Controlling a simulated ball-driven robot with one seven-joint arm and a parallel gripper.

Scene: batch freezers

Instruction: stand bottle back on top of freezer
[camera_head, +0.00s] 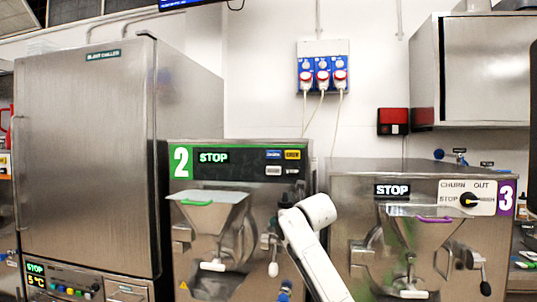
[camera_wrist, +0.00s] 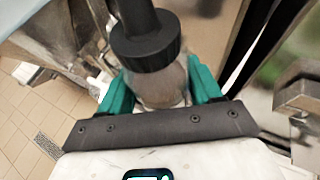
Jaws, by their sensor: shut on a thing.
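In the wrist view my gripper (camera_wrist: 162,88) has its two teal fingers closed on the sides of a bottle (camera_wrist: 160,80). The bottle has a greyish-brown body and a ribbed black cap (camera_wrist: 146,45) with a dark spout running to the top edge. The bottle is not clearly visible in the head view. There, my white arm rises in front of the gap between freezer 2 (camera_head: 240,142) and freezer 3 (camera_head: 345,195). The flat top of freezer 3 shows as a thin strip. The top of freezer 2 is seen nearly edge-on.
A tall steel blast chiller (camera_head: 90,150) stands left of freezer 2. Blue and red sockets (camera_head: 322,70) with hanging cables are on the wall behind. A steel cabinet (camera_head: 475,70) hangs at upper right. Hoppers and levers stick out from both freezer fronts. Tiled floor (camera_wrist: 30,120) shows below.

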